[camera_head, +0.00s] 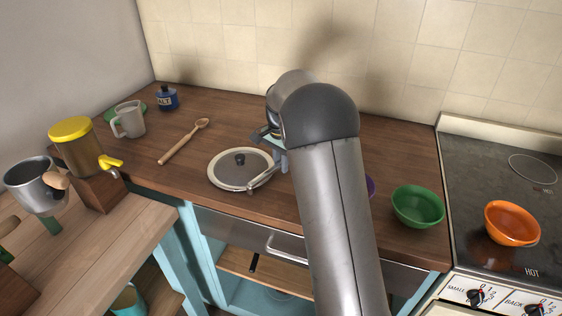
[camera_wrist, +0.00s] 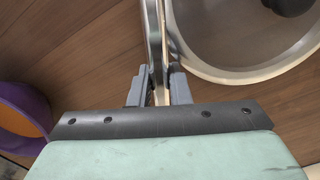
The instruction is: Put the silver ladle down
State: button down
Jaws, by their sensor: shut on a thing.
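My gripper (camera_wrist: 158,85) is shut on the silver ladle (camera_wrist: 153,30), with its narrow metal handle between the fingers. In the head view the ladle (camera_head: 264,178) slants beside the right edge of a round lid with a black knob (camera_head: 228,177). In the wrist view the lid rim (camera_wrist: 190,62) is just right of the ladle. My gripper (camera_head: 278,158) is low over the wooden counter (camera_head: 200,105), and my arm hides part of it. I cannot tell whether the ladle touches the counter or the lid.
A purple bowl (camera_wrist: 22,112) is left in the wrist view. A green bowl (camera_head: 418,207) stands right of my arm, and an orange bowl (camera_head: 512,223) is on the stove (camera_head: 500,190). A wooden spoon (camera_head: 183,142), white mug (camera_head: 128,120) and blue salt jar (camera_head: 167,98) are at the left.

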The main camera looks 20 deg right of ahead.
jog(key=shift+f, duration=0.2)
dwell(0.3)
jog(key=c, duration=1.3)
grip_release()
jog(key=c, duration=0.4)
jog(key=shift+r, duration=0.1)
jog(key=shift+r+p, duration=0.4)
jog(key=shift+r, duration=0.25)
jog(key=shift+r, duration=0.1)
